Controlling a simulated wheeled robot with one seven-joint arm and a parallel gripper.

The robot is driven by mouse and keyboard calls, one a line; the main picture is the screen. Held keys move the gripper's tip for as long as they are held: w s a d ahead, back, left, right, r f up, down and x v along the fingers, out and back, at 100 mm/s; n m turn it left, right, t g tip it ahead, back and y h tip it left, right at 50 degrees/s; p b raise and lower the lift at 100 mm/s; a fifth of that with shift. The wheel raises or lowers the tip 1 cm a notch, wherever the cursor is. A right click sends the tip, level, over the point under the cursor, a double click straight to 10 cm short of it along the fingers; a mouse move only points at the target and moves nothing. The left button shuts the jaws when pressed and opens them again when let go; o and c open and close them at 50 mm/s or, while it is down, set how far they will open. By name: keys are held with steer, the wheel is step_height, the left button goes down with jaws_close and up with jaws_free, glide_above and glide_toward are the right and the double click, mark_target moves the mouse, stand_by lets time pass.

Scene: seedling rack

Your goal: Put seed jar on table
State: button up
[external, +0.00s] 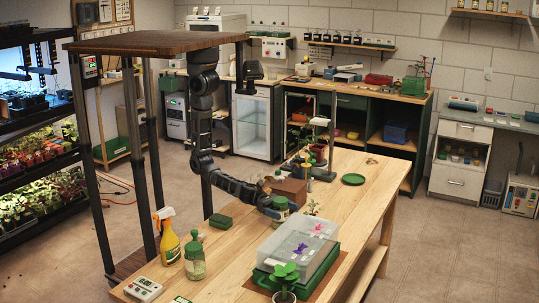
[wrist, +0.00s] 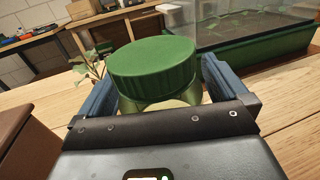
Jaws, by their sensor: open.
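The seed jar, a glass jar with a green ribbed lid, shows in the wrist view (wrist: 153,66), standing upright between the two blue fingers of my gripper (wrist: 160,90). In the external view the jar (external: 280,204) is over the wooden table (external: 345,188), beside a brown box. My gripper (external: 270,208) is at the jar there, and its jaws are open around it. The jar's base is hidden in the wrist view. It looks to be standing on the table, though contact is hard to see.
A clear-lidded green propagator (external: 300,245) stands just right of the jar. A brown box (external: 290,190) is close behind it. The table is clear near the green plate (external: 353,179).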

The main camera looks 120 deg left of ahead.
steer(key=shift+c, duration=0.5)
steer(key=c, duration=1.3)
